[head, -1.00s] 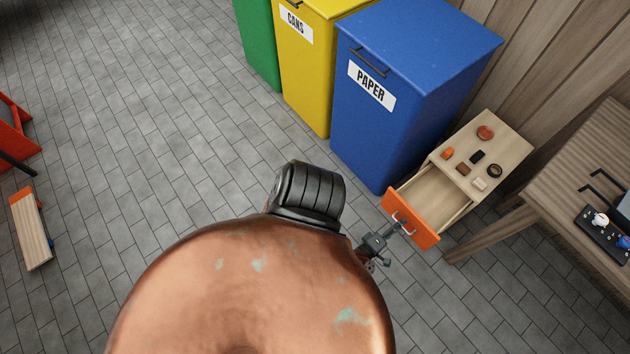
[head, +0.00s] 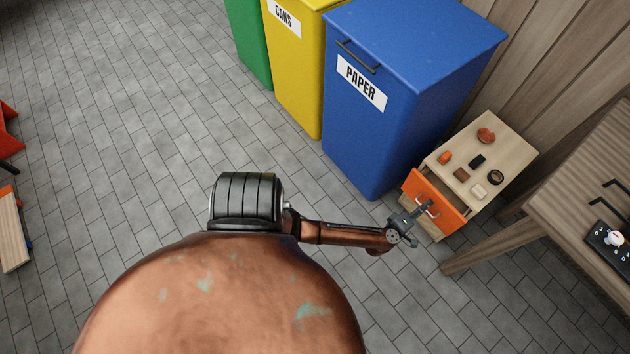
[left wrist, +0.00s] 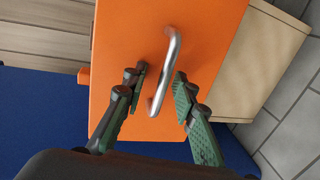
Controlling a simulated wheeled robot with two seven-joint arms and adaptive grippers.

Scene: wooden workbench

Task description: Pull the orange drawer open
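The orange drawer (head: 424,188) is the front of a small pale wooden cabinet (head: 503,147). My left gripper (head: 416,213) is at the handle in the head view. In the left wrist view the left gripper (left wrist: 160,80) is open, with one green-padded finger on each side of the handle and visible gaps. My right gripper is not in view.
Several small items, including a reddish-brown round one (head: 486,135), lie on the cabinet top. A blue paper bin (head: 400,100) stands close to the cabinet's left. A wooden workbench (head: 575,185) is at the right, its leg near the cabinet. Tiled floor before the drawer is free.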

